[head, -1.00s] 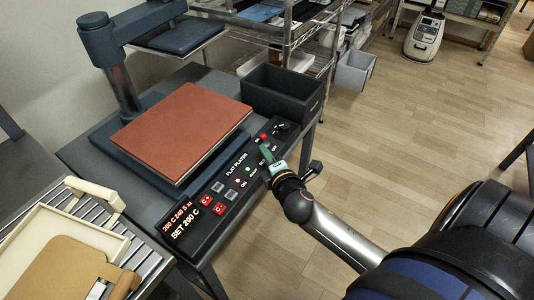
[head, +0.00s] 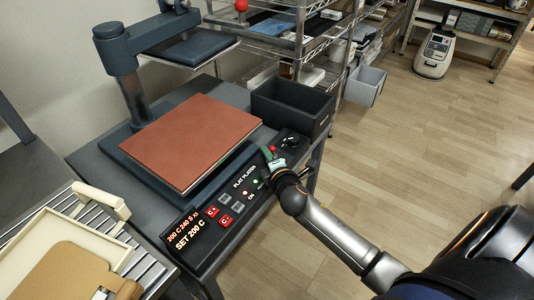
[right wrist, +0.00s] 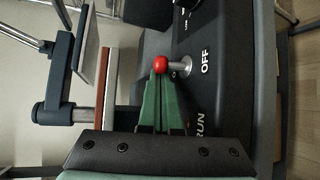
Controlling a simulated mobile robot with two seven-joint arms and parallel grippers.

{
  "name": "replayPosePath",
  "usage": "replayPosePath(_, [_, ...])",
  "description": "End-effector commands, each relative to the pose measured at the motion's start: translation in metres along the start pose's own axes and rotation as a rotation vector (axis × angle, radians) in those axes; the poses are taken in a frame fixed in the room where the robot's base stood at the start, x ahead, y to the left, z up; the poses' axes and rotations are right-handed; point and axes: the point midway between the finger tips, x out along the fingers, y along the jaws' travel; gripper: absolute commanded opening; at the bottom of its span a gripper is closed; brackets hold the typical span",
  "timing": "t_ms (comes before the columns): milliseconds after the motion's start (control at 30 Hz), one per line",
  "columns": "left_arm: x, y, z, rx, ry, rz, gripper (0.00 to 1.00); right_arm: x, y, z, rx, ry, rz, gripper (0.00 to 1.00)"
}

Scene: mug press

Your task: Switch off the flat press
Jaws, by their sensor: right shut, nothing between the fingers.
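The flat press (head: 140,75) stands on a dark table with its top plate swung up and a brown plate below. Its black control panel (head: 190,250) runs along the front edge. A red-knobbed lever (right wrist: 160,64) on a metal stem sits level with the OFF label (right wrist: 207,62) in the right wrist view; RUN (right wrist: 200,125) is lower. I cannot tell the lever's tilt. My right gripper (right wrist: 158,78) is shut and empty, its green fingertips right at the red knob; contact is unclear. In the head view the gripper (head: 268,154) partly covers the panel's end. My left gripper is not in view.
A black bin (head: 290,106) stands on the table just beyond the panel's far end. A black dial (head: 290,140) is close to the lever. A roller conveyor with a cream tray (head: 60,240) is at lower left.

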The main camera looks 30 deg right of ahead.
Motion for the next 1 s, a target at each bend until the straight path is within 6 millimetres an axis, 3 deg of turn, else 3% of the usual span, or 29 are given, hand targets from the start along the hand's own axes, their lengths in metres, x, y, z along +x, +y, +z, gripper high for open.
replayPosePath(733, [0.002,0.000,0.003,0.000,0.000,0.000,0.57,-0.003,-0.001,0.003,0.000,-0.001,0.001,0.00])
replayPosePath(1000, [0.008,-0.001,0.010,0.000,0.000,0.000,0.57,-0.005,-0.005,0.004,0.063,-0.003,0.079,0.00])
